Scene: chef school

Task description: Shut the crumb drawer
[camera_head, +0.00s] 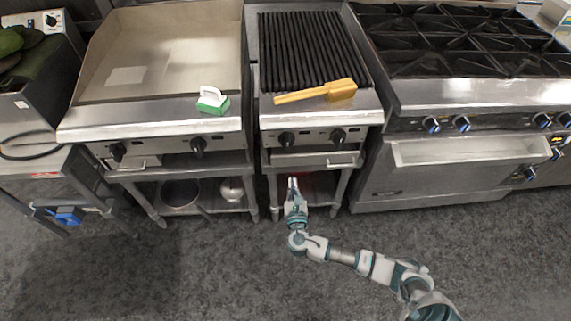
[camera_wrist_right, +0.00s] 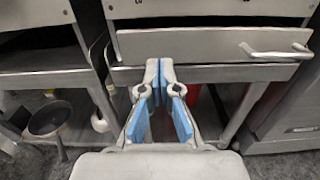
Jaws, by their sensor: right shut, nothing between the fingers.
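The drawer under the ribbed grill (camera_head: 315,160) has a metal front with a small bar handle at its right. The drawer front shows large in the right wrist view (camera_wrist_right: 200,45), with the handle (camera_wrist_right: 275,52) at right. A dark gap runs above the front; I cannot tell exactly how far the drawer stands out. My right gripper (camera_head: 292,182) is low before the drawer's left part. Its fingers (camera_wrist_right: 158,65) are shut and empty, overlapping the drawer's lower left edge in the right wrist view; contact cannot be judged. My left gripper is not in view.
The griddle (camera_head: 165,55) at left carries a green-and-white scrubber (camera_head: 212,101). A range (camera_head: 450,92) stands at right. A pan (camera_head: 180,195) sits on the lower left shelf. The floor in front is clear.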

